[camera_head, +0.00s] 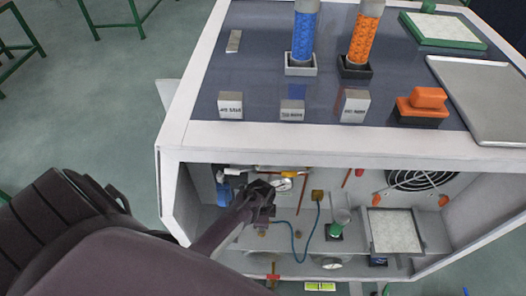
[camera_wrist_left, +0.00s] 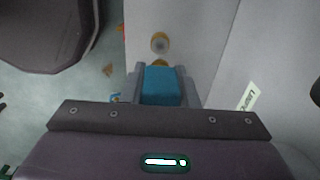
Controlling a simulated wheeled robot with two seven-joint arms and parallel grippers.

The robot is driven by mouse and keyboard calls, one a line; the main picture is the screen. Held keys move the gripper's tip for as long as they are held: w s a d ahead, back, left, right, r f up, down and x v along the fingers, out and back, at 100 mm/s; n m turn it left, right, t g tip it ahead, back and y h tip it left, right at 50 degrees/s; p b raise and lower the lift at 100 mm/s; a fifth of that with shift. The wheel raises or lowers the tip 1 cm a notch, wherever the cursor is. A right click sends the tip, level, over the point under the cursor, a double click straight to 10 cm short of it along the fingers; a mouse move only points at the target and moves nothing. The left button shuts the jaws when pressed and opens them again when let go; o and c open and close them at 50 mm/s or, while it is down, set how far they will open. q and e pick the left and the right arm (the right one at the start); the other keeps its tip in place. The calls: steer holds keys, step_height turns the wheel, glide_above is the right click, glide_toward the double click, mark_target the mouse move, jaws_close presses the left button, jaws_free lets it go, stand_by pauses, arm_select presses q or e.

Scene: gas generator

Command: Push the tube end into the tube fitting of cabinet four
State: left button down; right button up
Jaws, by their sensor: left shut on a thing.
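My left gripper (camera_head: 262,192) reaches into the open front of the white cabinet (camera_head: 320,144). In the left wrist view, its two fingers (camera_wrist_left: 161,84) are shut on a blue block-like piece, the tube end (camera_wrist_left: 160,88), with a brass-coloured part (camera_wrist_left: 160,63) just past it. A round brass and pale fitting (camera_wrist_left: 160,43) sits on the pale wall beyond; whether the two touch is unclear. In the head view, a thin blue tube (camera_head: 296,248) loops from near the gripper to a brass block (camera_head: 318,195) on the back wall. My right gripper is out of view.
A gauge (camera_head: 284,184), a blue part (camera_head: 223,193) and red pipes are close around the gripper. Blue and orange columns stand on top.

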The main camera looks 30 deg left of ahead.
arm_select(q)
steer(key=shift+r+p, duration=0.4)
steer(key=shift+r, duration=0.1)
steer(key=w+d+f+b, duration=0.1)
steer(key=w+d+b, duration=0.3)
steer(key=w+d, duration=0.3)
steer(key=shift+w+d+b, duration=0.2)
steer(key=shift+d+b, duration=0.15)
steer(key=shift+d, duration=2.15)
steer(key=shift+f, duration=0.25)
steer(key=shift+f, duration=0.35)
steer(key=shift+b, duration=0.3)
